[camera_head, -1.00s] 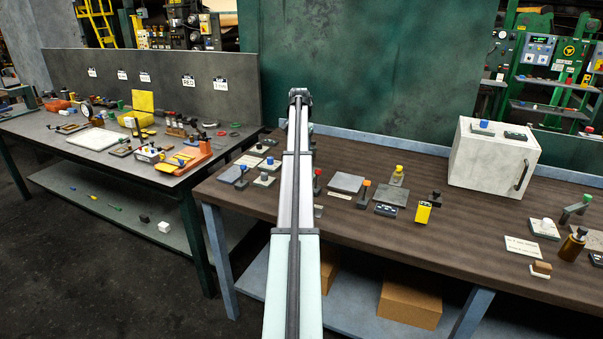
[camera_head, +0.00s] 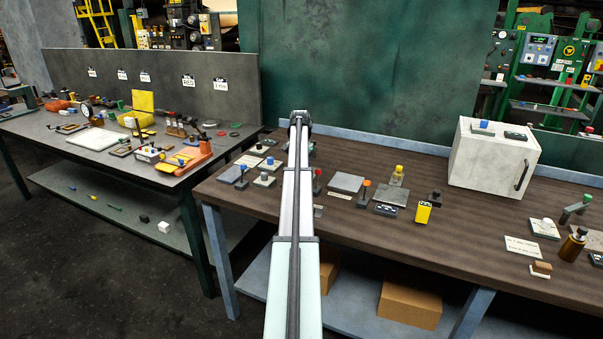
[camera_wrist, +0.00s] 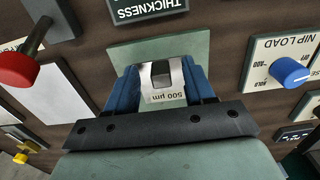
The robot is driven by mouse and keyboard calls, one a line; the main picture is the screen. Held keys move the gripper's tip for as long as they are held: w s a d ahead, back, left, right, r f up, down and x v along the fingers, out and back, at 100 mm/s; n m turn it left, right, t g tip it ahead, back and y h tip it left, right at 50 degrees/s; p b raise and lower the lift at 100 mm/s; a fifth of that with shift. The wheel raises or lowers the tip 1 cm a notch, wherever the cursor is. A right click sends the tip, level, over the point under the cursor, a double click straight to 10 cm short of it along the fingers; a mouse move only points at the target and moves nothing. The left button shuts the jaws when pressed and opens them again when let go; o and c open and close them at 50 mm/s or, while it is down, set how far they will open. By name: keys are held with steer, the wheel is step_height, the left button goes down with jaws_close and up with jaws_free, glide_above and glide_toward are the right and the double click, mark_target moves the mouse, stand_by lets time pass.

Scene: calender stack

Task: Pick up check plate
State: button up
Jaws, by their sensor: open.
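In the wrist view, a small pale plate marked "500 µm" (camera_wrist: 163,97), with a dark block on its middle, lies over a grey-green pad (camera_wrist: 190,45); I take it to be the check plate. My gripper (camera_wrist: 163,78) is open, with one blue finger on each side of the plate. I cannot tell whether the fingers touch it. In the head view my own arm hides the gripper and the plate.
In the wrist view, a red-knobbed lever (camera_wrist: 17,70) stands at left, a "NIP LOAD" panel (camera_wrist: 260,50) with a blue knob at right, and a "THICKNESS" sign (camera_wrist: 148,8) beyond. In the head view, a white box (camera_head: 490,160) stands on the brown bench (camera_head: 400,250).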

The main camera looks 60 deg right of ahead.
steer(key=shift+c, duration=0.4)
jaws_close()
